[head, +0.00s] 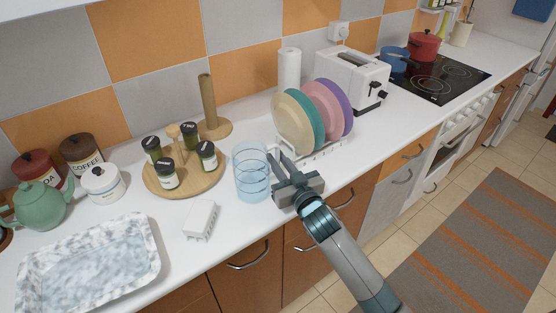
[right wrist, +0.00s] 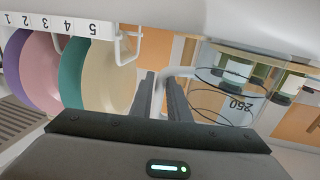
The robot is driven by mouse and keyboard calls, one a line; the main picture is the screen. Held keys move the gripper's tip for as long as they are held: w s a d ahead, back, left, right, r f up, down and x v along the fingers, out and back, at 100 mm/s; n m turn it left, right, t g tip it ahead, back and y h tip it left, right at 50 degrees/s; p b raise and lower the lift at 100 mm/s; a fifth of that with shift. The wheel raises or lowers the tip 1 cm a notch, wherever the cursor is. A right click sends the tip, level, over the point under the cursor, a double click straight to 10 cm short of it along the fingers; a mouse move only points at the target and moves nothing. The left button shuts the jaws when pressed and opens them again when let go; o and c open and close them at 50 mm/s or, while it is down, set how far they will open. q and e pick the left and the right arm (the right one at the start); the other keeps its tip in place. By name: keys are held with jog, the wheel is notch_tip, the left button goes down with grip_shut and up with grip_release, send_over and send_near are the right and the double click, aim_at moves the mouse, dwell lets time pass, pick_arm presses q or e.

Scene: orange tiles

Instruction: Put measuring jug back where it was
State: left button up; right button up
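The measuring jug (head: 252,172) is clear, pale blue and upright at the front of the counter, between the spice stand and the dish rack. I cannot tell whether its base touches the counter. In the right wrist view the jug (right wrist: 238,104) shows upside down with a "250" mark. My right gripper (head: 277,162) is at the jug's right side. In the right wrist view its fingers (right wrist: 164,98) lie on both sides of the pale handle. I cannot tell whether they press on it. My left gripper is not in view.
The dish rack (head: 324,152) with several coloured plates stands close right of my gripper. The round spice stand (head: 192,186) is left of the jug. A white block (head: 201,219) and a marbled tray (head: 152,248) lie at the front left. Bare counter lies between block and jug.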

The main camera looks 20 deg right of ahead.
jog(key=shift+o, duration=0.9)
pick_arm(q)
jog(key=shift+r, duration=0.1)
pick_arm(e)
jog(key=shift+r, duration=0.15)
